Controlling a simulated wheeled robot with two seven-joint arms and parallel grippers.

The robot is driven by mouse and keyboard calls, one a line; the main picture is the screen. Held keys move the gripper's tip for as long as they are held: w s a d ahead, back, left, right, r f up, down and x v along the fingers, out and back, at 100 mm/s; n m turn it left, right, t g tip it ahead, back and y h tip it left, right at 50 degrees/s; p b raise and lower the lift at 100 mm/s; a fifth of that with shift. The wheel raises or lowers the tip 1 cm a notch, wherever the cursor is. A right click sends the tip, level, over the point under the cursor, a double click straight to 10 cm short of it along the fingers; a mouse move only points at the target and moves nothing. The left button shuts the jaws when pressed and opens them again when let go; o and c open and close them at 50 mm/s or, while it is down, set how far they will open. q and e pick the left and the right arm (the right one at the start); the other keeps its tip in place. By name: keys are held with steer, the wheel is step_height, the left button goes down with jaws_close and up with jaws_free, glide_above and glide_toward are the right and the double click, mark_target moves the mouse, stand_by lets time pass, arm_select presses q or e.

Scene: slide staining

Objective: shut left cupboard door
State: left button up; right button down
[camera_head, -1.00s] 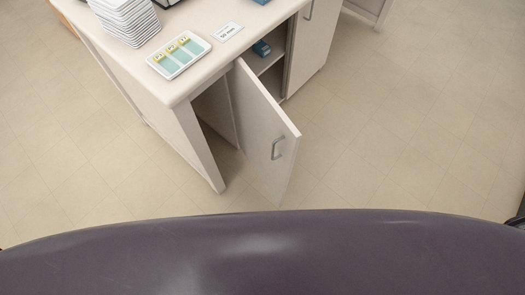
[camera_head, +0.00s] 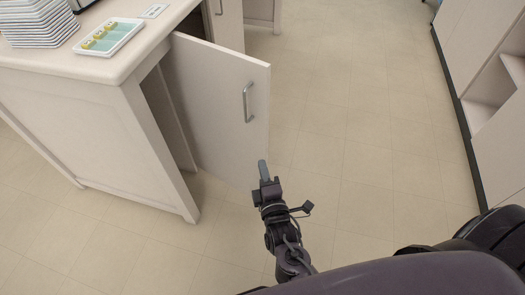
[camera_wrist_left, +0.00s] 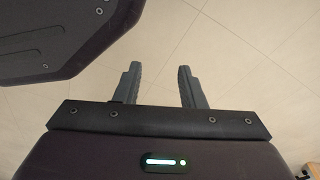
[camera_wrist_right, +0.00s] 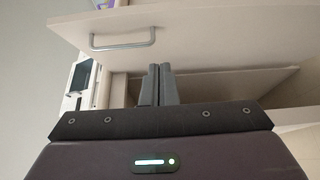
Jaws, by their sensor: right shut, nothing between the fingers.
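The left cupboard door (camera_head: 218,105) stands wide open, swung out from the white cabinet (camera_head: 85,125). Its metal handle (camera_head: 248,102) faces right in the head view. My right gripper (camera_head: 263,170) is shut and empty, just in front of the door's lower free corner; I cannot tell whether it touches. In the right wrist view the closed fingers (camera_wrist_right: 158,84) point towards the pale door panel (camera_wrist_right: 215,42), with its handle (camera_wrist_right: 122,40) above left of them. My left gripper (camera_wrist_left: 161,82) is open and empty over bare floor, seen only in the left wrist view.
On the worktop are a tray with yellow-ended slides (camera_head: 108,37), a stack of white trays (camera_head: 37,22) and a small label card (camera_head: 153,11). Another cabinet (camera_head: 495,80) stands at the right. The tiled floor (camera_head: 345,110) between them is clear.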

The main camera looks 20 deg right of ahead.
glide_toward(261, 123)
steer(key=w+a, duration=0.3)
steer(key=w+d, duration=0.2)
steer(key=shift+w+d+b, duration=0.25)
steer(key=shift+d+b, duration=0.05)
steer(key=shift+d, duration=0.1)
steer(key=shift+w+d, duration=0.25)
steer(key=shift+d, duration=0.05)
steer(key=shift+d, duration=0.1)
